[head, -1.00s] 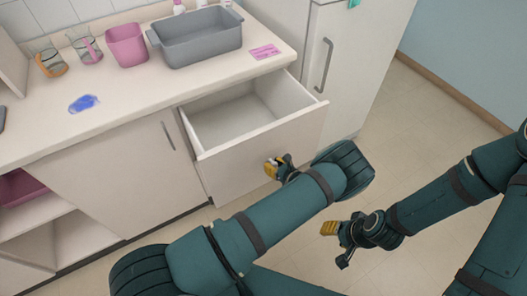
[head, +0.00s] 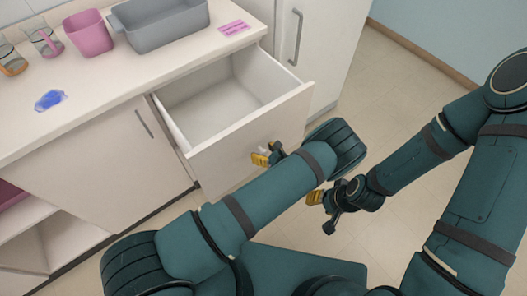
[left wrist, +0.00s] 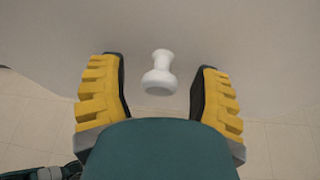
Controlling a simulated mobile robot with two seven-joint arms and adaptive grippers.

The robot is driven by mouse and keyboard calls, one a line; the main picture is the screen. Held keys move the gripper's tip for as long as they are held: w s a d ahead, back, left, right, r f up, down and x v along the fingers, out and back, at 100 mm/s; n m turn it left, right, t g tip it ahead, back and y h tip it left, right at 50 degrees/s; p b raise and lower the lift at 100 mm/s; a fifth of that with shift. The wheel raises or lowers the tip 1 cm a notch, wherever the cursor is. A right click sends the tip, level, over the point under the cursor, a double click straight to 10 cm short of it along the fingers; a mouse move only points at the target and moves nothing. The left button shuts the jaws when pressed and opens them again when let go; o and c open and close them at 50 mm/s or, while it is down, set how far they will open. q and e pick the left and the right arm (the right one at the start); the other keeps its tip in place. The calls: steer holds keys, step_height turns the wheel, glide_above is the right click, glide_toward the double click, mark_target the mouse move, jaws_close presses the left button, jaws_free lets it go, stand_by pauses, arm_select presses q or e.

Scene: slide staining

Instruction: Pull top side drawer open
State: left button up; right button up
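The top side drawer (head: 250,131) is pulled well out of the white cabinet in the head view, and its empty inside (head: 212,108) shows. My left gripper (head: 268,158) is at the drawer's front face. In the left wrist view, a white knob (left wrist: 158,74) sticks out from the drawer front between the two yellow-padded fingers of the left gripper (left wrist: 160,95). The fingers are open, with a gap on each side of the knob. My right gripper (head: 322,207) hangs below and right of the drawer, empty and apart from it, with its fingers spread.
A grey basin (head: 160,24), a pink container (head: 88,33), glass beakers (head: 46,42), a blue item (head: 50,100) and a pink label (head: 233,27) are on the counter (head: 95,88). A tall white unit (head: 325,40) stands right of the drawer. Tiled floor (head: 390,105) beyond is clear.

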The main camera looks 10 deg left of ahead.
mark_target(257, 134)
arm_select(q)
step_height(257, 134, up, 10)
steer(key=shift+r, duration=0.1)
stand_by(0.6)
stand_by(0.4)
steer(key=s+a+f+n+g+h, duration=0.1)
steer(key=s+f+n+g+h, duration=0.4)
steer(key=s, duration=0.4)
steer(key=s+a+f+n+g+h, duration=0.1)
steer(key=s+f+n+g+h, duration=0.15)
steer(key=s+n+g, duration=0.5)
steer(key=s+d+r+n+t+h, duration=0.1)
steer(key=s+d+n+t+h, duration=0.1)
steer(key=s+d+n+h, duration=0.3)
step_height(257, 134, up, 5)
steer(key=w+a+n+t+h, duration=0.2)
steer(key=n+t, duration=0.2)
steer(key=n, duration=0.7)
steer(key=shift+w+r, duration=0.15)
steer(key=shift+w, duration=0.15)
